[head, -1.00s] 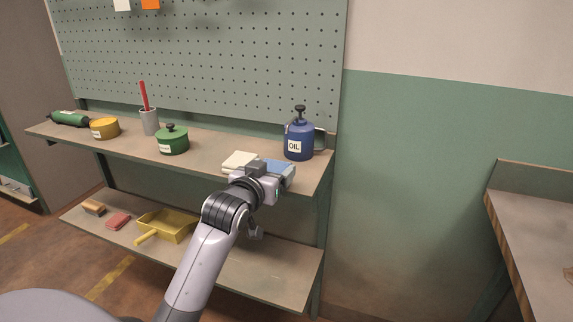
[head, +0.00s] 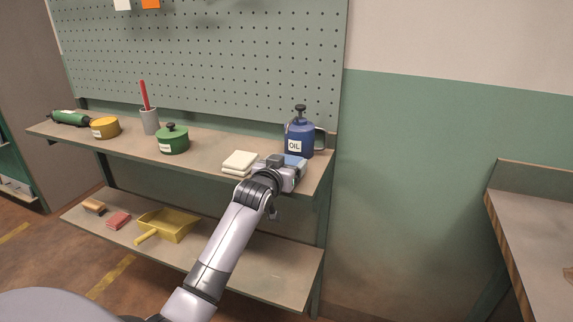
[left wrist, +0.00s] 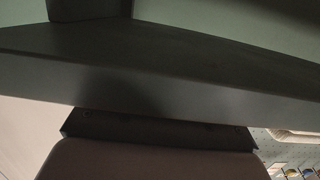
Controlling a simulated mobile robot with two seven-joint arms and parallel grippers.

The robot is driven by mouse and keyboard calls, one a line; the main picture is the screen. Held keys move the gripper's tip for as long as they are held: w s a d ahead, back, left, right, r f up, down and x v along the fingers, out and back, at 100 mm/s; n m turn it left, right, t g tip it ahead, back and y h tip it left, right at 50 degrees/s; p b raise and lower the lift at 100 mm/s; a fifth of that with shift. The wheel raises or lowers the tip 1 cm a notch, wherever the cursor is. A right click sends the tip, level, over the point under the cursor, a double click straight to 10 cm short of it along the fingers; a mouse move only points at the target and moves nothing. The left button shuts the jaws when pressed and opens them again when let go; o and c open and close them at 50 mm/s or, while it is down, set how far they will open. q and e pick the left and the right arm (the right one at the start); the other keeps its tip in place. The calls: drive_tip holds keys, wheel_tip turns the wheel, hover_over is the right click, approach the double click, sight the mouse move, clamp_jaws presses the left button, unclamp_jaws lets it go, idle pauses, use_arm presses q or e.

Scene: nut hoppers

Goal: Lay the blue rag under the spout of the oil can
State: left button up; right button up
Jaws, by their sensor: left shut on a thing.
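The blue oil can (head: 298,140), with a label reading OIL, stands upright at the right end of the upper shelf. It has a dark knob on top and a handle on its right; its spout is hard to make out. The blue rag (head: 295,160) shows just in front of the can's base. My left gripper (head: 284,165) is shut on the blue rag and hides part of it. I cannot tell whether the rag touches the shelf. The left wrist view is mostly filled by dark, close surfaces, and the rag is not clear there. My right gripper is out of view.
A folded cream cloth (head: 240,161) lies just left of my gripper on the upper shelf (head: 205,150). A green pot (head: 173,141), a grey cup (head: 150,121) and a yellow tin (head: 105,128) stand further left. A yellow dustpan (head: 168,226) is on the lower shelf.

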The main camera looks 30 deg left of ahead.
use_arm(q)
drive_tip(key=shift+f, duration=0.2)
drive_tip(key=o, duration=1)
drive_tip(key=shift+r, duration=0.3)
drive_tip(key=shift+s+d, duration=0.15)
drive_tip(key=shift+s, duration=0.45)
drive_tip(key=v, duration=1)
drive_tip(key=s+d+f+m+g+h, duration=0.1)
drive_tip(key=s+d+f+h, duration=0.1)
drive_tip(key=s+d+f, duration=0.3)
drive_tip(key=s+d+f+m+g+h, duration=0.2)
drive_tip(key=s+d+f, duration=0.4)
drive_tip(key=s+f, duration=0.4)
drive_tip(key=s+d+f+m+g+h, duration=0.1)
drive_tip(key=s+d+f, duration=0.4)
drive_tip(key=f, duration=0.8)
drive_tip(key=shift+s+d+m+g+h, duration=0.2)
drive_tip(key=shift+s+m+g, duration=0.15)
drive_tip(key=shift+s, duration=0.45)
drive_tip(key=shift+s+d+m+g+h, duration=0.1)
drive_tip(key=shift+s+m+g+h, duration=0.2)
drive_tip(key=shift+s, duration=0.5)
